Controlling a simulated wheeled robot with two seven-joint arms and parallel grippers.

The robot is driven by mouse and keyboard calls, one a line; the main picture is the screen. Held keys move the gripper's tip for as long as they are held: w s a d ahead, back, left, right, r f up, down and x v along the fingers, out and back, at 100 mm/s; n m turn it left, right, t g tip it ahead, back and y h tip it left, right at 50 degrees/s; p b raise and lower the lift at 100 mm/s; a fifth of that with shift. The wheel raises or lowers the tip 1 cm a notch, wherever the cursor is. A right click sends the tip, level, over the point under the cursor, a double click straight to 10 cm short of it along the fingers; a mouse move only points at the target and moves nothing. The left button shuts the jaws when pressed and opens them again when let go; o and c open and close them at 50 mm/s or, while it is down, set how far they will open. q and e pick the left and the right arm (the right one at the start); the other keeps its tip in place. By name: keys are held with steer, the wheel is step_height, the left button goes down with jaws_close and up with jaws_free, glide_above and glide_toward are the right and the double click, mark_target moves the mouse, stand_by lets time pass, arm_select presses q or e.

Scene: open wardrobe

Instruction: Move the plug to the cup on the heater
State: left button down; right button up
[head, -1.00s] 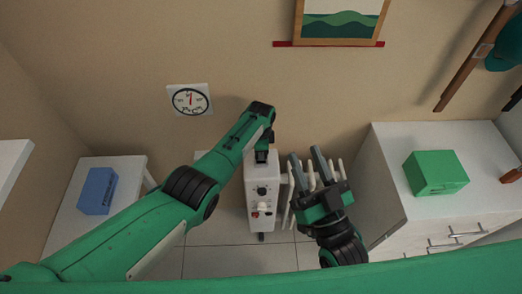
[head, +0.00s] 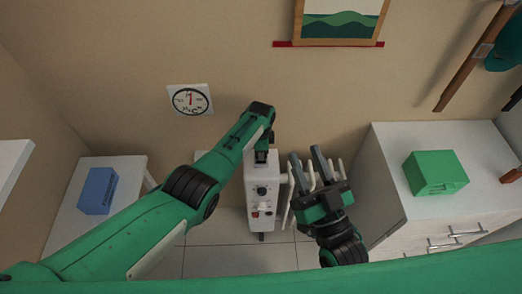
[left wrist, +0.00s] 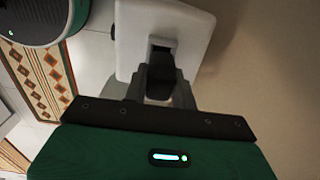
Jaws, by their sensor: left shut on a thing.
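The white heater (head: 259,222) stands against the wall, with dark knobs and a small red part on its front. My left gripper (head: 261,156) points down at the heater's top. In the left wrist view, my left gripper (left wrist: 160,76) is shut on a dark piece, apparently the plug (left wrist: 161,62), beside a dark opening in the white heater body (left wrist: 135,35). The fingers hide much of this piece, and I cannot tell how far it sits in the opening. The cup is not clearly distinguishable. My right gripper (head: 306,153) is open and empty, right of the heater.
A white cabinet (head: 384,150) with a green box (head: 436,174) stands at the right. A blue box (head: 97,191) lies on a white table (head: 66,222) at the left. A wall dial (head: 190,100) hangs above. Light rails (head: 288,217) show beside the heater, near my right gripper.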

arm_select(q)
steer(key=shift+f+b, duration=1.25)
steer(key=shift+f, duration=0.05)
steer(key=c, duration=1.1)
jaws_free()
steer(key=shift+o, duration=0.2)
steer(key=shift+r, duration=0.1)
steer(key=shift+r+p, duration=0.3)
steer(key=shift+r, duration=0.35)
step_height(320, 180, up, 12)
steer(key=shift+r, duration=0.2)
steer(key=shift+f, duration=0.1)
